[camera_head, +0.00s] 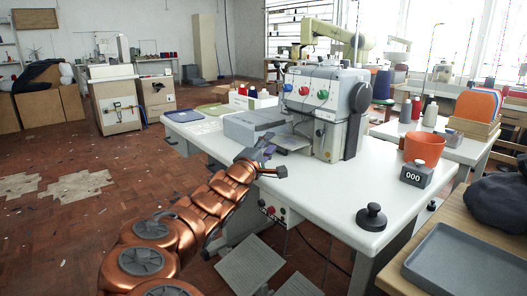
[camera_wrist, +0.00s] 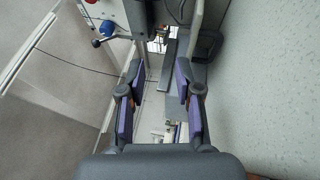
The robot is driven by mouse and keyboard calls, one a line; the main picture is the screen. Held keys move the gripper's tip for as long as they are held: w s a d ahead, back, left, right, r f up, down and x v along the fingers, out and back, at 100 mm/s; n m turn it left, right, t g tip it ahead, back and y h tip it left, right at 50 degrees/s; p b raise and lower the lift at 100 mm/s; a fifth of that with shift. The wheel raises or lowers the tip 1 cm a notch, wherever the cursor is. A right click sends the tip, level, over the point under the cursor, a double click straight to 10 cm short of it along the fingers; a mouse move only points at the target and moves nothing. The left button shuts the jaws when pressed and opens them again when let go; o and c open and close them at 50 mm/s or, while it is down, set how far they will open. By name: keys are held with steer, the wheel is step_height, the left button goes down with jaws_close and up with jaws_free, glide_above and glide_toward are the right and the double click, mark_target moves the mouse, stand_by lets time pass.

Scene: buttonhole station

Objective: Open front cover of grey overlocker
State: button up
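The grey overlocker (camera_head: 325,112) stands on the white table with blue, red and green dials on its upper face. A low grey box-like part (camera_head: 252,126) extends to its left. I cannot tell clearly which panel is the front cover or whether it is shut. My gripper (camera_head: 265,163) is over the table's near edge, left of and in front of the machine's body, apart from it. In the wrist view my gripper (camera_wrist: 160,100) is open, with two purple-padded fingers and nothing held between them. Parts of the machine, with a blue knob (camera_wrist: 107,28), show beyond the fingertips.
A wooden table with a grey tray (camera_head: 470,262) is at the lower right.

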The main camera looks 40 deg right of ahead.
steer(key=shift+v, duration=1.7)
steer(key=s+d+r+m+g+y+p, duration=0.2)
steer(key=s+r+m+g+p, duration=0.55)
steer(key=s+r+p, duration=0.65)
steer(key=s+a+f+m+g+y+p, duration=0.1)
steer(key=s+a+m+g+y+p, duration=0.15)
steer(key=s+a+y+p, duration=0.5)
steer(key=s+a+r+n+y+p, duration=0.2)
steer(key=s+a+y+p, duration=0.2)
steer(key=a, duration=0.8)
steer(key=s+a+r+n+y+p, duration=0.2)
steer(key=s+a+y+p, duration=0.3)
steer(key=s+a+p, duration=0.3)
steer(key=a+p, duration=0.4)
steer(key=a, duration=0.1)
steer(key=shift+s+n+t+p, duration=0.3)
steer(key=shift+p, duration=0.1)
